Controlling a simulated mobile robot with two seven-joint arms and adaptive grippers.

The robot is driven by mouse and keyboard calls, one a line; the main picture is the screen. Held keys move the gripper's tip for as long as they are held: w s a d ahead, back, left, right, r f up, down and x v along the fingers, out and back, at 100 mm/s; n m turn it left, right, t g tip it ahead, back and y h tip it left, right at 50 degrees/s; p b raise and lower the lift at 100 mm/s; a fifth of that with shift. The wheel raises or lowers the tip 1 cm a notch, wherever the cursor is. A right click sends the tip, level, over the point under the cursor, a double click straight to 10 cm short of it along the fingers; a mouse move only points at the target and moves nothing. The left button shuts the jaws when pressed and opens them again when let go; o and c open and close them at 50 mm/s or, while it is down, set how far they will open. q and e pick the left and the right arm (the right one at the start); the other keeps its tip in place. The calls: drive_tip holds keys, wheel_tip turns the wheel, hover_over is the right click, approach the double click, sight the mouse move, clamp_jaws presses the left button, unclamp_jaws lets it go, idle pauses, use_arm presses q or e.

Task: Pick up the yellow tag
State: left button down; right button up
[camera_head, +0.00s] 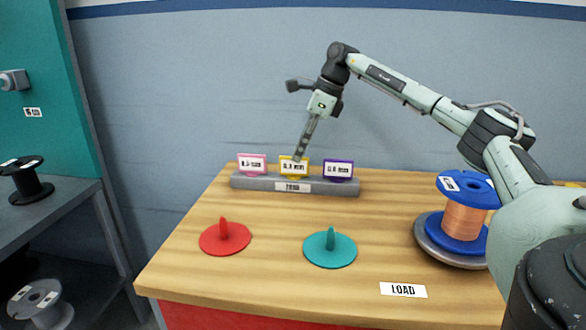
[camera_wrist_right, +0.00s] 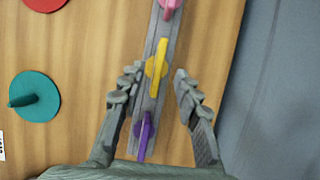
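The yellow tag (camera_head: 294,166) stands upright in the middle of a grey rack (camera_head: 240,182), between a pink tag (camera_head: 252,164) and a purple tag (camera_head: 338,169). My right gripper (camera_head: 298,157) points down just above the yellow tag. In the right wrist view the gripper (camera_wrist_right: 158,82) is open, its fingers on either side of the rack. The yellow tag (camera_wrist_right: 157,66) shows edge-on near the gap between the fingertips, and the purple tag (camera_wrist_right: 145,135) lies closer to the palm. Nothing is held. My left gripper is not in view.
A red disc (camera_head: 225,237) and a teal disc (camera_head: 330,248), each with an upright fin, lie on the wooden table in front of the rack. A blue spool with copper wire (camera_head: 463,220) stands at the right. A LOAD label (camera_head: 403,290) lies near the front edge. The wall is close behind.

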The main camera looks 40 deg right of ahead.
sight(294, 170)
drive_tip(key=x, duration=0.3)
drive_tip(key=shift+a+f, duration=0.25)
drive_tip(key=shift+f, duration=0.05)
drive_tip(key=shift+w, duration=0.1)
clamp_jaws()
drive_tip(key=shift+r, duration=0.1)
